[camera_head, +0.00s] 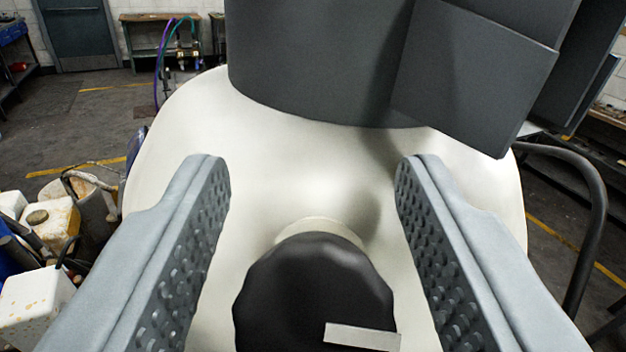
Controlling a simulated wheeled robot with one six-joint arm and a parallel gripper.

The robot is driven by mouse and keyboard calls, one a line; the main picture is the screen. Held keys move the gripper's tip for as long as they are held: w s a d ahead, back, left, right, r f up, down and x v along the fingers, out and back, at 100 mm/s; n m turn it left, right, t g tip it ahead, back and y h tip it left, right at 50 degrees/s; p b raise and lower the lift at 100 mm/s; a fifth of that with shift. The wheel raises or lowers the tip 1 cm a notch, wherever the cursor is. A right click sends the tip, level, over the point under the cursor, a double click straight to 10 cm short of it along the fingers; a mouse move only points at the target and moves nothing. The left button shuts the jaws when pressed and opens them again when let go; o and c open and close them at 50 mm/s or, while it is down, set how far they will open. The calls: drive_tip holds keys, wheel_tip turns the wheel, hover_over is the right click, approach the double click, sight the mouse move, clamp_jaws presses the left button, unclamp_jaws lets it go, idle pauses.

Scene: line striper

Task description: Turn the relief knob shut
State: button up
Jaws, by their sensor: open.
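The relief knob (310,290) is black with a lobed edge and a white pointer bar (362,337) at its lower right. It sits on a short pale collar on a rounded cream body (290,165). My gripper (312,170) is open, its two grey fingers with studded pads on either side of the knob. A gap shows between each finger and the knob, so neither appears to touch it. The knob's lower edge is cut off by the frame.
Dark grey cylinder (310,60) and flat dark panels (475,75) rise just beyond the fingers. A black curved tube (590,220) stands at right. Stained white jugs (45,220) crowd the left. Open floor (85,125) lies at upper left.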

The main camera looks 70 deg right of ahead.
drive_tip(key=c, duration=1)
drive_tip(key=shift+n+t, duration=0.3)
drive_tip(key=shift+n, duration=0.2)
drive_tip(key=n+t+y, duration=0.1)
drive_tip(key=n, duration=0.1)
drive_tip(key=n+t+y, duration=0.1)
drive_tip(key=n+y, duration=0.1)
drive_tip(key=shift+w+a+n+t, duration=0.1)
drive_tip(key=shift+n+t, duration=0.2)
drive_tip(key=n+y, duration=0.2)
drive_tip(key=n, duration=0.1)
drive_tip(key=n+t+y, duration=0.1)
drive_tip(key=n, duration=0.2)
drive_tip(key=shift+w+a+f+y, duration=0.15)
drive_tip(key=shift+f+y, duration=0.05)
drive_tip(key=shift+y, duration=0.2)
drive_tip(key=n+y, duration=0.3)
drive_tip(key=n, duration=0.2)
drive_tip(key=shift+w+a+f+y, duration=0.1)
drive_tip(key=shift+a+f+y, duration=0.1)
drive_tip(key=shift+y, duration=0.2)
drive_tip(key=shift+a+f+n+g+y, duration=0.1)
drive_tip(key=shift+n+g+y, duration=0.5)
drive_tip(key=shift+n, duration=0.4)
drive_tip(key=shift+a+f+n+g+y, duration=0.1)
drive_tip(key=shift+n+g+y, duration=0.45)
drive_tip(key=shift+n, duration=0.45)
